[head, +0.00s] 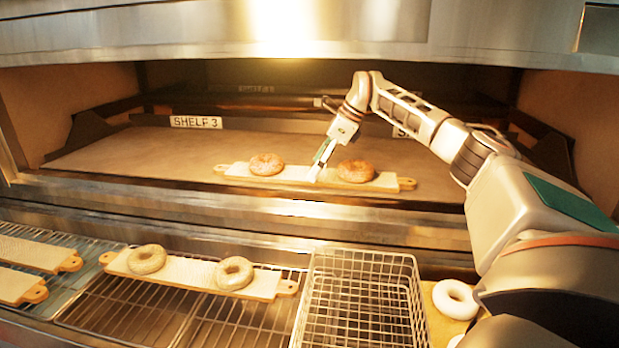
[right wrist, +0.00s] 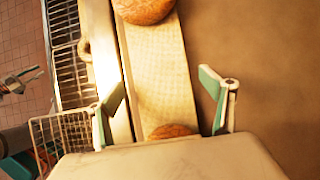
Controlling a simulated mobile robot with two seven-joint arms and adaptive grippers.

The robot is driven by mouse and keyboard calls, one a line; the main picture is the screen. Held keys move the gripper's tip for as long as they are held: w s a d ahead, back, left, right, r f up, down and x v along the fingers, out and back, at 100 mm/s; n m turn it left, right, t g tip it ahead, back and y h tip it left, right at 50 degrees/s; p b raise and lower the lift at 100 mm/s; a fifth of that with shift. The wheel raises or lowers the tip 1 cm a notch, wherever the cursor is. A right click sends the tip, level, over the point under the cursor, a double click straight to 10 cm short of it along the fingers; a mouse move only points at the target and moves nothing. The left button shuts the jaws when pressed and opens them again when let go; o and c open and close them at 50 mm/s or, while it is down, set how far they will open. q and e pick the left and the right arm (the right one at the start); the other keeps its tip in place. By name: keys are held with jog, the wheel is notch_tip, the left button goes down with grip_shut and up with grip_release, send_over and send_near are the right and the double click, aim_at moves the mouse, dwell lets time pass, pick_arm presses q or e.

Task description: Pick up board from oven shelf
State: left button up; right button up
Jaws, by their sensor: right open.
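The board (head: 316,176) is a long pale plank with wooden tab ends. It lies on the oven shelf (head: 110,155) near its front edge, with a browned bagel (head: 266,164) on its left part and another browned bagel (head: 356,171) on its right part. My right gripper (head: 322,160) points down at the board's middle, between the two bagels. In the right wrist view, the open right gripper (right wrist: 165,103) has a finger on each side of the board (right wrist: 160,70). My left gripper (right wrist: 30,78) shows small at the left edge of that view; its jaw state is unclear.
Below the oven, a second board (head: 195,280) with two pale bagels lies on a wire rack. More boards (head: 40,254) lie at the left. A wire basket (head: 360,300) and a white bagel (head: 455,298) are at the front right. The oven's upper front edge (head: 250,50) overhangs the opening.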

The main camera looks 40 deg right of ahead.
jog(key=shift+x, duration=0.75)
jog(key=shift+d, duration=0.1)
jog(key=shift+c, duration=0.4)
jog(key=c, duration=1.3)
jog(key=shift+c, duration=0.9)
jog(key=shift+r, duration=0.2)
